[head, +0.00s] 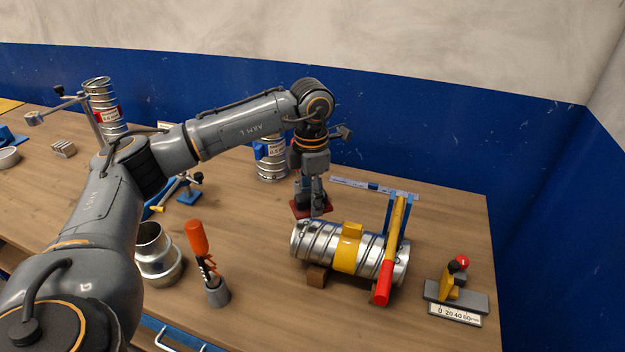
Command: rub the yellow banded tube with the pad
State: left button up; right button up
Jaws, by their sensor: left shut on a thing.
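The yellow banded tube (316,243) is a ribbed silver duct lying on its side on the bench, with a yellow band around its middle and a yellow block on top. A brown wooden block supports it near its left end. My left gripper (312,200) points down just behind the tube's left part and is shut on the dark red pad (298,210). The fingers hide part of the pad. In this view the pad appears behind the tube and apart from it; its height over the bench is hard to tell. My right gripper is not in view.
A yellow bar with a red handle (382,283) crosses the tube's right end, by a blue stand. A gauge with a scale (455,300) stands at right. A cup with an orange-handled tool (217,292) and silver fittings (155,262) stand at left. A blue-labelled duct (271,165) stands behind.

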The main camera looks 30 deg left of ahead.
pick_arm(q)
notch_tip(320, 180, up, 2)
jog(key=shift+d+p, duration=0.1)
jog(key=shift+p, duration=0.35)
jog(key=shift+r, duration=0.5)
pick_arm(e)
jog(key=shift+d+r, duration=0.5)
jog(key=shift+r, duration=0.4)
pick_arm(q)
jog(key=shift+f, duration=0.1)
